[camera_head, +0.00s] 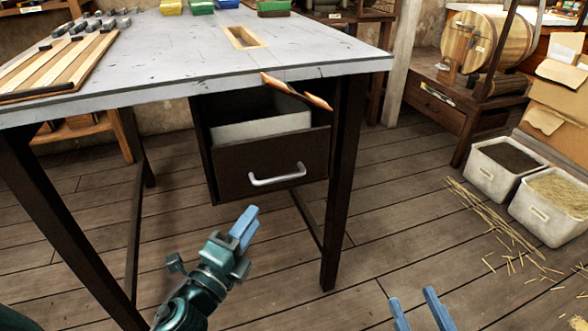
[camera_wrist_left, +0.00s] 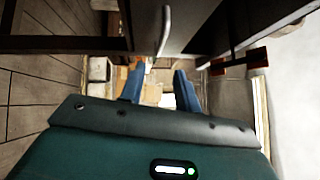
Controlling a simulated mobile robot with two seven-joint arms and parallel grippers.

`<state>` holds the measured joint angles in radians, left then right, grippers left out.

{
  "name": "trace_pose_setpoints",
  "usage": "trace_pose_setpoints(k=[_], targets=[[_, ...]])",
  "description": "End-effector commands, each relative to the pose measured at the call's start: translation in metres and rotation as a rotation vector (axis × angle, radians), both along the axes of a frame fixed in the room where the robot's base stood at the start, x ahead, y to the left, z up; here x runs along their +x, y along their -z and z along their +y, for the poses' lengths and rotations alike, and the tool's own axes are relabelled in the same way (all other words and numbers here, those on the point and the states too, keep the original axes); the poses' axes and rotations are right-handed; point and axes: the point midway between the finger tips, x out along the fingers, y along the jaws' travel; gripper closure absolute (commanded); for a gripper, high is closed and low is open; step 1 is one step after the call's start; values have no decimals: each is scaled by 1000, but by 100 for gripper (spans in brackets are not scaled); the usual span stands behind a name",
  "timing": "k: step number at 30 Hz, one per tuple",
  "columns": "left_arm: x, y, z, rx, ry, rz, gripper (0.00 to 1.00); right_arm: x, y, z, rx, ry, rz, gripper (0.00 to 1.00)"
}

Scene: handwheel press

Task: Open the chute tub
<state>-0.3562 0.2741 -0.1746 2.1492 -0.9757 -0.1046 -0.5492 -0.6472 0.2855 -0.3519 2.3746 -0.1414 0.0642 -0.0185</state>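The chute tub (camera_head: 235,177) is a dark brown drawer-like box under the grey worktable, with a curved pale metal handle (camera_head: 277,177) on its front. Its pale inside (camera_head: 262,125) shows above the front panel; I cannot tell how far it is pulled out. My left gripper (camera_head: 246,227) is below and slightly left of the handle, apart from it. In the left wrist view its blue fingers (camera_wrist_left: 159,88) are spread and empty, and the handle (camera_wrist_left: 164,30) shows above the gap between them. My right gripper (camera_head: 420,307) is open and empty at the bottom edge.
The worktable (camera_head: 180,60) has a slot (camera_head: 243,38) in its top and dark legs; its right front leg (camera_head: 340,190) stands beside the tub. An orange-brown bar (camera_head: 297,93) juts out at the table edge. Bins (camera_head: 490,182) stand at right. The floor in front is clear.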

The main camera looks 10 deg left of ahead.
Motion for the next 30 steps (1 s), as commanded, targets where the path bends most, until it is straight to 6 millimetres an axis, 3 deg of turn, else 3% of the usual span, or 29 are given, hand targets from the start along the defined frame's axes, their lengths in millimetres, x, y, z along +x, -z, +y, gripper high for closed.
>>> trace_pose_setpoints(k=[7,21,30], targets=[[21,-4,-4,1,2,-3,68,-1,-1,0,-5,2,1,64],[105,-14,-21,1,-1,-2,68,-1,1,-1,-9,3,2,64],[127,-16,-26,0,0,-1,68,0,1,-1,-2,3,3,64]])
